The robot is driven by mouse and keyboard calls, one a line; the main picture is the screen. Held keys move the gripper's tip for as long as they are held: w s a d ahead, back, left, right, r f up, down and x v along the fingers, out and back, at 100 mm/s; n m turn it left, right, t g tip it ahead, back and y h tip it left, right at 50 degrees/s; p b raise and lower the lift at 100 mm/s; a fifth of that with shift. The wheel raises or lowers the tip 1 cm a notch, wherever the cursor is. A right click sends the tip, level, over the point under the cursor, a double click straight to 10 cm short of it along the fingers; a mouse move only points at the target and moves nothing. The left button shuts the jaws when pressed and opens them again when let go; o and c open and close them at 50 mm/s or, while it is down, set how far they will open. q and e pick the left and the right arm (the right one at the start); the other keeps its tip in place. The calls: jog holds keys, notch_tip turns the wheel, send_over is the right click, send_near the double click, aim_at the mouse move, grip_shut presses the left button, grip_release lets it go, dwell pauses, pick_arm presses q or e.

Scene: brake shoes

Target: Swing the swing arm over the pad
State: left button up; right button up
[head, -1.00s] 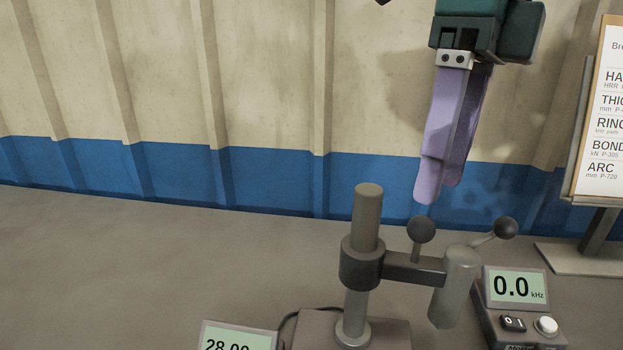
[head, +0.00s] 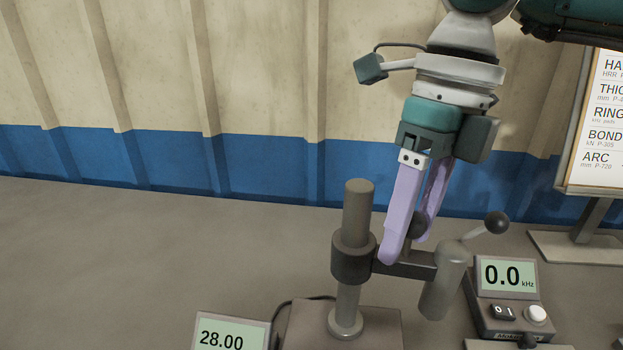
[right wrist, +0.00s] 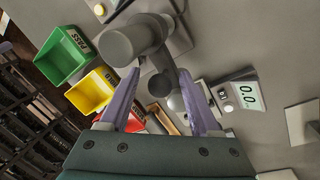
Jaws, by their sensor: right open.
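The swing arm (head: 410,267) is a dark bar reaching right from a collar on the grey upright post (head: 358,215). Its outer end carries a grey cylindrical head (head: 442,283). A dark ball knob (head: 420,224) stands up from the bar, and a second ball-ended lever (head: 497,222) sticks out from the head. My right gripper (head: 404,248) points down over the bar, open, its lilac fingers on either side of the first knob. The right wrist view shows that knob (right wrist: 160,85) between the spread fingers. I cannot make out the pad. My left gripper is not in view.
A kHz meter (head: 505,290) sits right of the head. A display reading 28.00 (head: 228,335) is at the front left. The right wrist view shows green (right wrist: 67,52), yellow (right wrist: 92,92) and red bins. The bench left of the post is clear.

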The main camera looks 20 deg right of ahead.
grip_shut()
dwell(0.5)
dwell(0.8)
